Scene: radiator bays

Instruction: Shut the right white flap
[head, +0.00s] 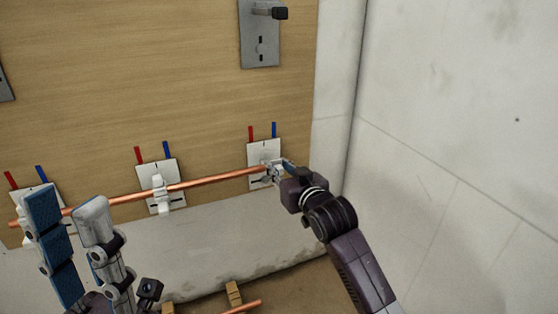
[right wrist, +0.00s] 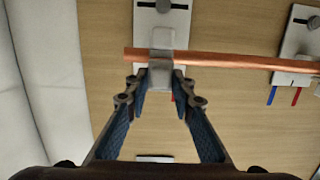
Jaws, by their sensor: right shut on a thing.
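The right white flap (right wrist: 160,74) is at the end of a copper pipe (right wrist: 240,63) in the right wrist view. White material crosses the pipe there; I cannot tell whether the flap is fully closed. My right gripper (right wrist: 160,88) is shut on the flap, its fingertips at the flap's edge. In the head view my right gripper (head: 278,168) is at the right white plate (head: 256,150) and hides part of it. My left gripper (head: 66,203) is at lower left, fingers apart, with nothing between them.
The middle white plate (head: 152,172) has a white clip (head: 160,187) at the pipe. The left plate (head: 30,196) is partly behind my left gripper. A grey plate (head: 260,45) with a dark-tipped lever is above. A pale wall (head: 440,130) stands close at right.

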